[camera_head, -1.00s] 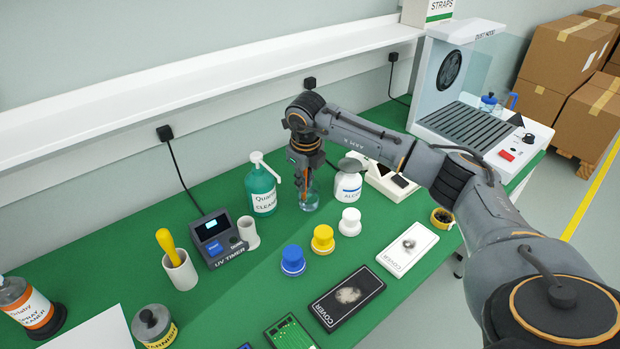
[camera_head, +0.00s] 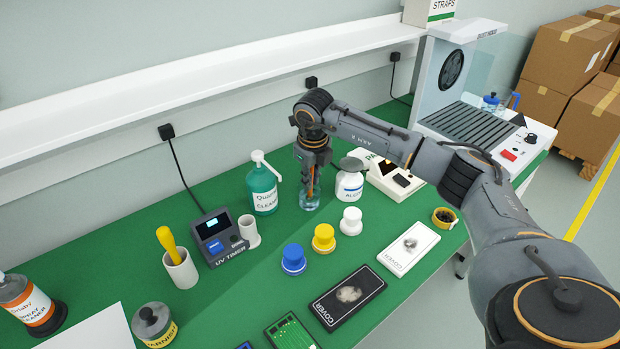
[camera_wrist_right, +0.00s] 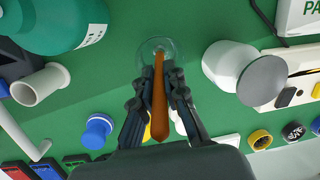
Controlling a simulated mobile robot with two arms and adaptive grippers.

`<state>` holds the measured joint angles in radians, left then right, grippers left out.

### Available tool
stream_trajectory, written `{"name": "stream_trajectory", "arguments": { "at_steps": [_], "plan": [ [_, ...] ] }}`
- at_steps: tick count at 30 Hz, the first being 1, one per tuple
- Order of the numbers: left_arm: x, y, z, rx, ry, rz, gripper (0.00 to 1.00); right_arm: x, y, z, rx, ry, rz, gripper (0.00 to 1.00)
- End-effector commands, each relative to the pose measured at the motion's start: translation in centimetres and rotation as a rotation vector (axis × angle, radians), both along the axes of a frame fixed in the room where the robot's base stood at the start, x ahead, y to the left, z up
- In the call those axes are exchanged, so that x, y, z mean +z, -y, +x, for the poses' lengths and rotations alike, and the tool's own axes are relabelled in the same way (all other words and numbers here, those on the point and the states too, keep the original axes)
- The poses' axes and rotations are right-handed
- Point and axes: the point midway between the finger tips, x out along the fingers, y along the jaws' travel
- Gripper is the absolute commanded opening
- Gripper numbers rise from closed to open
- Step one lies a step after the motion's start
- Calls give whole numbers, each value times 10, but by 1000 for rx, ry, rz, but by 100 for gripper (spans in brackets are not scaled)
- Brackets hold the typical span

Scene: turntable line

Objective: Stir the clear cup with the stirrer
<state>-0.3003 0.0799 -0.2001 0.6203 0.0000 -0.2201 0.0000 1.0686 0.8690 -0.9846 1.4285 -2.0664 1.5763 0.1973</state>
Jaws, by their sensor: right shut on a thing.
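The clear cup (camera_head: 309,203) stands on the green bench, between the green cleaner bottle and the white alcohol bottle. My right gripper (camera_head: 311,178) is over it, pointing down, shut on the orange-brown stirrer (camera_head: 310,186). In the right wrist view the stirrer (camera_wrist_right: 158,112) lies between the two fingers, and its far end is over or inside the round rim of the cup (camera_wrist_right: 148,48). How deep the stirrer reaches is hard to tell. My left gripper is not in view.
The green bottle (camera_head: 262,190) stands left of the cup, the white bottle (camera_head: 348,188) close on its right. Blue (camera_head: 293,259), yellow (camera_head: 323,238) and white (camera_head: 350,221) knobbed pieces stand in front. A UV timer (camera_head: 218,238) is further left.

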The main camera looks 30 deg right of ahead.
Motion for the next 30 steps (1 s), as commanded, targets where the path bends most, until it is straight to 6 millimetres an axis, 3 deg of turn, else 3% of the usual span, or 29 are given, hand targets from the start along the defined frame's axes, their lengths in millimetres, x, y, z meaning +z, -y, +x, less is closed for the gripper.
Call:
{"name": "stream_trajectory", "arguments": {
  "at_steps": [8, 30],
  "plan": [
    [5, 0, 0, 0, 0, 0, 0, 7, 0, -1, 1, 1, 0, 0],
    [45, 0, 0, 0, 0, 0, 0, 65, -5, -11, 1, 1, 0, 0]
  ]
}}
